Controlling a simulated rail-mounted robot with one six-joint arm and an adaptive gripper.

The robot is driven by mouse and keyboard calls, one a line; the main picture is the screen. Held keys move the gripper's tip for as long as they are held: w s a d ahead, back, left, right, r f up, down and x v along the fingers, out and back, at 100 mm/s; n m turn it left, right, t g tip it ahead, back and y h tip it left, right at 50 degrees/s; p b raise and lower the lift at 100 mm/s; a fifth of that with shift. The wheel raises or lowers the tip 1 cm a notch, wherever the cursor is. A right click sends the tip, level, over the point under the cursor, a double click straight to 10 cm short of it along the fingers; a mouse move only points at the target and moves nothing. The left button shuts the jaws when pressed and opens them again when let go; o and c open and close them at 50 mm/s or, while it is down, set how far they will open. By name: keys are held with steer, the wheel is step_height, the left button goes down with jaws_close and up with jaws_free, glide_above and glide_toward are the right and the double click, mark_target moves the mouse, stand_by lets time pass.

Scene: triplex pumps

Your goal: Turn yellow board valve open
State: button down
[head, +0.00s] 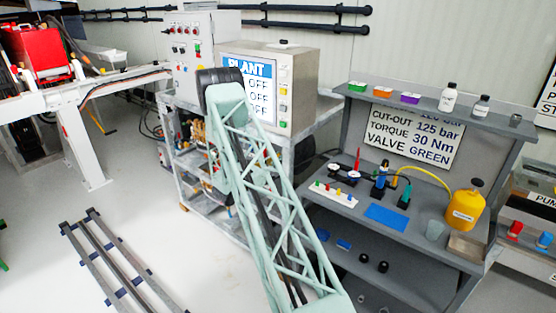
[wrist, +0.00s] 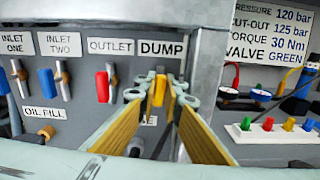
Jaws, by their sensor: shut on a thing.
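The yellow board valve handle (wrist: 159,91) stands upright under the DUMP label (wrist: 161,49) on the grey valve board, in the middle of the wrist view. My gripper (wrist: 161,88) has its two fingertips on either side of the handle and is shut on it. The long tan finger pads run from the bottom of the view up to it. The fingers partly hide the board and a label below the handle. In the head view my pale green arm covers the area, and neither the gripper nor the yellow handle can be made out.
A blue handle (wrist: 47,83) under INLET TWO is farther left. A grey post (wrist: 204,65) stands close on the right. A shelf unit (head: 345,150) with a yellow jug (head: 464,208) stands right of my arm.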

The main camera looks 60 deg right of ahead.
steer(key=shift+n, duration=0.5)
steer(key=c, duration=2.7)
jaws_free()
steer(key=shift+w, duration=0.1)
steer(key=shift+c, duration=0.2)
steer(key=shift+a, duration=0.2)
steer(key=a, duration=0.7)
steer(key=shift+w+a, duration=0.2)
steer(key=shift+a, duration=0.15)
steer(key=shift+r, duration=0.1)
